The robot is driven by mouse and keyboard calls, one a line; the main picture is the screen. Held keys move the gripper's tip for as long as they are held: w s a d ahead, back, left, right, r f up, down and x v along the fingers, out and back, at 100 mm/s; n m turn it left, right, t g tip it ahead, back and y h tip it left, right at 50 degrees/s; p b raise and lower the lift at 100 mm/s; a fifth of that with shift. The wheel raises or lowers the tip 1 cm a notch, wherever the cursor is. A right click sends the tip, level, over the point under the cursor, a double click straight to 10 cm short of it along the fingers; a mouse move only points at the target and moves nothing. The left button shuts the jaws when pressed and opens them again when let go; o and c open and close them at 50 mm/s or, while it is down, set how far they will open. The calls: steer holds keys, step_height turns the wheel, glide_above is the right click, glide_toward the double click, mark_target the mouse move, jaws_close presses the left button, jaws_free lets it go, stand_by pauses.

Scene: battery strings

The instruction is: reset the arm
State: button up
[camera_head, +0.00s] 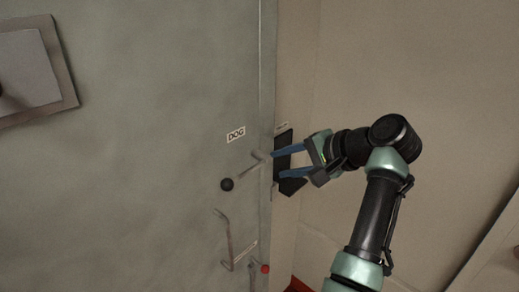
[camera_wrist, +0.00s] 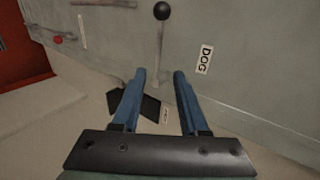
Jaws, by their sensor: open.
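My gripper (camera_head: 283,163) is at the end of my arm, which reaches in from the right in the head view. In the wrist view my gripper (camera_wrist: 159,74) is also open. A dog lever with a black ball knob (camera_head: 227,184) is on the door, just left of the fingers; the knob also shows in the wrist view (camera_wrist: 162,11), beyond the fingertips. I cannot tell whether a finger touches the lever.
A "DOG" label (camera_head: 236,134) is above the lever. A bent metal handle (camera_head: 228,240) and a small red knob (camera_head: 265,268) are lower on the door. A black plate (camera_head: 284,150) is behind the fingers. A framed panel (camera_head: 35,70) is at upper left. Bare wall lies to the right.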

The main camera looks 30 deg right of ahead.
steer(key=a+r+n+t+h+b, duration=0.1)
steer(key=a+r+n+t+h, duration=0.7)
steer(key=a+r, duration=0.9)
steer(key=s+a+r+n+t+y, duration=0.4)
steer(key=s+a+r+n+t, duration=0.2)
steer(key=s+a+r+t, duration=0.3)
steer(key=s+a+r+b, duration=0.1)
steer(key=s+a+r, duration=0.2)
steer(key=s+r, duration=0.3)
steer(key=shift+s+r, duration=0.3)
steer(key=shift+s, duration=0.7)
